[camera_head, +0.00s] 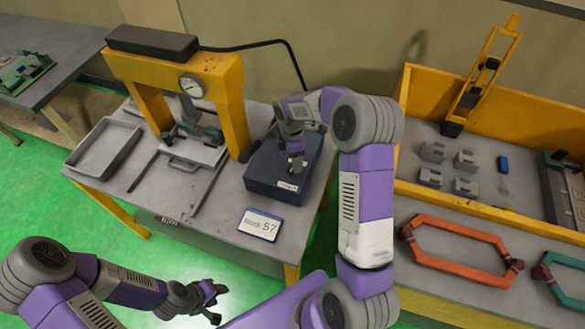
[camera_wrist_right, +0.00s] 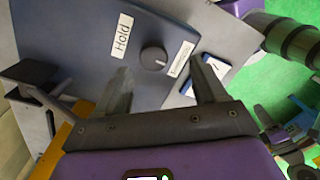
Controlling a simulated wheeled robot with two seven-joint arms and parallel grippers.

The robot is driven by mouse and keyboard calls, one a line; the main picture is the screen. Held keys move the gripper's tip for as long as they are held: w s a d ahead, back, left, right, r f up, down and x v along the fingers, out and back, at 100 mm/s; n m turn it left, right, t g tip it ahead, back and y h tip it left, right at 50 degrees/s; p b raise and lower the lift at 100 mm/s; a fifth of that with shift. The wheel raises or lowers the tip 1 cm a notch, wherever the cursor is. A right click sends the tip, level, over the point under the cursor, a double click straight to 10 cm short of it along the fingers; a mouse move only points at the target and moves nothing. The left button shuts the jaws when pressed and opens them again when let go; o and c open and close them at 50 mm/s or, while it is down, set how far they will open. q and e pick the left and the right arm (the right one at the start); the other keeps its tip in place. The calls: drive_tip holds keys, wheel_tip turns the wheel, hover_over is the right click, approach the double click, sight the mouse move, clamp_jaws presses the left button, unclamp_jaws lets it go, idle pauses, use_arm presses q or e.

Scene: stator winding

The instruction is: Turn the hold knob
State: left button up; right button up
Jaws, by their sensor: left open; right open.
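The hold knob (camera_wrist_right: 153,59) is a round dark grey knob on the dark blue control box (camera_wrist_right: 95,25), beside a white label reading "Hold" (camera_wrist_right: 122,35). My right gripper (camera_wrist_right: 161,70) is open, with its two fingers apart and the knob showing between their tips in the right wrist view. Whether the fingers touch the knob cannot be told. In the head view the right gripper (camera_head: 296,166) is over the control box (camera_head: 262,168) and hides the knob. My left gripper (camera_head: 208,301) is open and empty at the lower left, away from the box.
A yellow press (camera_head: 232,85) with a gauge stands left of the box. A grey tray (camera_head: 103,148) and a sign reading "57" (camera_head: 260,224) are on the same table. At the right, a yellow-walled bench (camera_head: 500,115) holds several grey blocks and an orange frame (camera_head: 460,262).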

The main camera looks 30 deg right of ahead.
drive_tip(key=m+b, duration=0.1)
drive_tip(key=m, duration=0.5)
drive_tip(key=shift+f, duration=0.1)
drive_tip(key=m+b, duration=0.1)
drive_tip(key=m, duration=0.1)
drive_tip(key=m+b, duration=0.1)
drive_tip(key=m, duration=0.2)
drive_tip(key=shift+w+r+m, duration=0.15)
drive_tip(key=shift+r+m, duration=0.05)
drive_tip(key=shift+m, duration=0.1)
drive_tip(key=m, duration=0.2)
drive_tip(key=m+b, duration=0.1)
drive_tip(key=m, duration=0.2)
drive_tip(key=shift+w+r+m, duration=0.1)
drive_tip(key=shift+r+m, duration=0.2)
drive_tip(key=m, duration=0.2)
drive_tip(key=m+b, duration=0.1)
drive_tip(key=m, duration=0.2)
drive_tip(key=shift+w+r+t, duration=0.15)
drive_tip(key=shift+r+t, duration=0.25)
wheel_tip(320, 180, down, 7)
drive_tip(key=shift+f+b, duration=0.2)
drive_tip(key=shift+b, duration=0.5)
drive_tip(key=shift+c, duration=0.3)
